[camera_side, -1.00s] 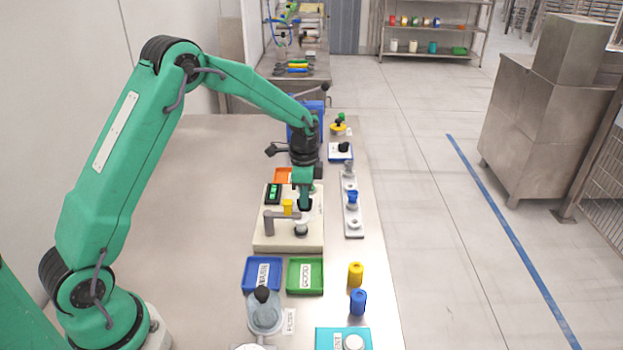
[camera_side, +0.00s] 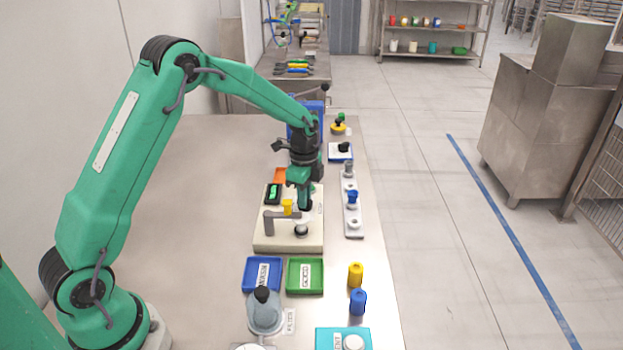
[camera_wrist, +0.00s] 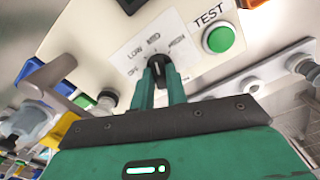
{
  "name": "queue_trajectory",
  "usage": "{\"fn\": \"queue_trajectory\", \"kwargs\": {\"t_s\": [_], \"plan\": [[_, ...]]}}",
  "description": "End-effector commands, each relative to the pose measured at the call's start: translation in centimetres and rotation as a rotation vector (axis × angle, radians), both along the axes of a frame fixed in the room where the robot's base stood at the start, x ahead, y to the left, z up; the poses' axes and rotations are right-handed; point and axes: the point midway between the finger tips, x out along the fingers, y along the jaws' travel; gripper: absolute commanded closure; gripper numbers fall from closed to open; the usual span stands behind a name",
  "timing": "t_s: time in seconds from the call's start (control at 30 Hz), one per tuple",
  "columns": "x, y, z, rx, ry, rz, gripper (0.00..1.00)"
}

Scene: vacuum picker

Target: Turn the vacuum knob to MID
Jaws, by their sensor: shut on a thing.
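The vacuum knob (camera_wrist: 155,63) is black and sits on a white dial plate (camera_wrist: 125,50) with LOW, MID and HIGH labels, on a cream panel. The two green fingers of my gripper (camera_wrist: 159,76) are shut on the knob from both sides. The knob's far end points up the plate, roughly toward the MID label; the exact setting is hard to tell. In the side view my gripper (camera_side: 305,207) is down over the cream unit (camera_side: 262,240), and the knob is hidden by the fingers.
A green TEST button (camera_wrist: 219,39) is right of the dial. A grey rack (camera_side: 354,215) stands to the right; blue (camera_side: 262,290) and green (camera_side: 305,291) trays lie in front.

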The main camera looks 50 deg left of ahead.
Motion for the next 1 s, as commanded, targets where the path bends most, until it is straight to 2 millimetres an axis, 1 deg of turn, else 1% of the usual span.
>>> {"fn": "queue_trajectory", "kwargs": {"t_s": [0.03,0.1,0.13,0.43,0.57,0.77,1.0], "plan": [[0.0,0.0,0.2,0.000,-0.001,0.000,0.80],[0.0,0.0,0.2,0.000,-0.001,0.000,0.66],[0.0,0.0,0.2,0.000,-0.001,0.000,0.64],[0.0,0.0,0.1,0.000,0.000,0.001,0.64],[0.0,0.0,0.6,0.000,-0.001,0.001,0.64],[0.1,0.0,2.4,0.000,-0.002,0.001,0.64],[0.1,0.0,5.6,0.001,-0.004,0.001,0.64]]}}
